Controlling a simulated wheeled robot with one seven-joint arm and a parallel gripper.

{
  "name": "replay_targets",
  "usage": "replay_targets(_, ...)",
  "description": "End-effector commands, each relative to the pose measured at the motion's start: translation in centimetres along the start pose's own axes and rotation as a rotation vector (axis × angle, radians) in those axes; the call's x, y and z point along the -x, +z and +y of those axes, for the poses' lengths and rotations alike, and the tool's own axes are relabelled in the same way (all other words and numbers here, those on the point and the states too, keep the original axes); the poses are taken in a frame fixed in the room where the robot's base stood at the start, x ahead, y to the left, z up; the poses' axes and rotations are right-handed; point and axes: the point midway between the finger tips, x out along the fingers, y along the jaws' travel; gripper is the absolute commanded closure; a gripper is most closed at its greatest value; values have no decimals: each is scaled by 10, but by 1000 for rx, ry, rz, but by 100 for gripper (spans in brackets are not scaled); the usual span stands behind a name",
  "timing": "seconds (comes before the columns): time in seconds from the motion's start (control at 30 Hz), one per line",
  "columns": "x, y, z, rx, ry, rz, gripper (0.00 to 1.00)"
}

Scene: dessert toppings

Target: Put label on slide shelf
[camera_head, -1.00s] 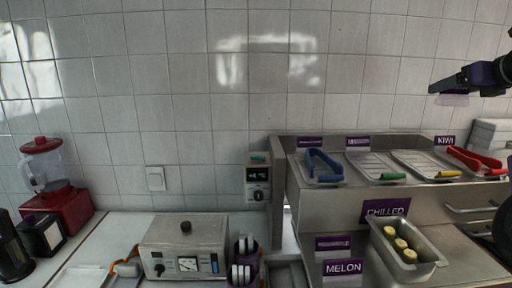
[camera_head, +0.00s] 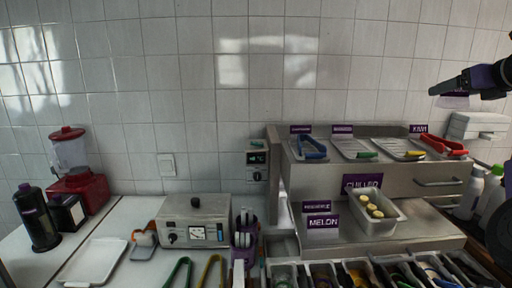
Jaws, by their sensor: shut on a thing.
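My gripper (camera_head: 440,88) is at the upper right, dark with purple parts, in the air against the tiled wall. It is shut on a small purple label (camera_head: 456,102), which hangs below its fingers; the label's writing cannot be read. Below stands a steel shelf unit (camera_head: 335,184) with an upper and a lower level. Purple labels stand along the back of the upper level: one at left (camera_head: 300,129), one further right (camera_head: 342,130), and KIWI (camera_head: 419,129). The lower level bears CHILLED (camera_head: 362,182), MELON (camera_head: 323,223) and another label (camera_head: 316,207).
Trays with blue tongs (camera_head: 314,148) and red tongs (camera_head: 443,145) lie on the upper level. A steel pan (camera_head: 386,222) with yellow pieces sits on the lower level. Several topping bins (camera_head: 322,276) stand in front. White bottles (camera_head: 470,192) stand at right.

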Motion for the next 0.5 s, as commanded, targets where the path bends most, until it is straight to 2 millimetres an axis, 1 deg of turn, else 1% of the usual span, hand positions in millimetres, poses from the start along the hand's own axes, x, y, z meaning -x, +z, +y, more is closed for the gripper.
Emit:
replay_targets(0.03,-2,-5,3,0,2,2,66)
replay_targets(0.27,0,-20,10,0,0,3,66)
replay_targets(0.47,3,-46,21,-1,-2,2,66)
replay_targets(0.5,4,-53,24,-2,-2,3,66)
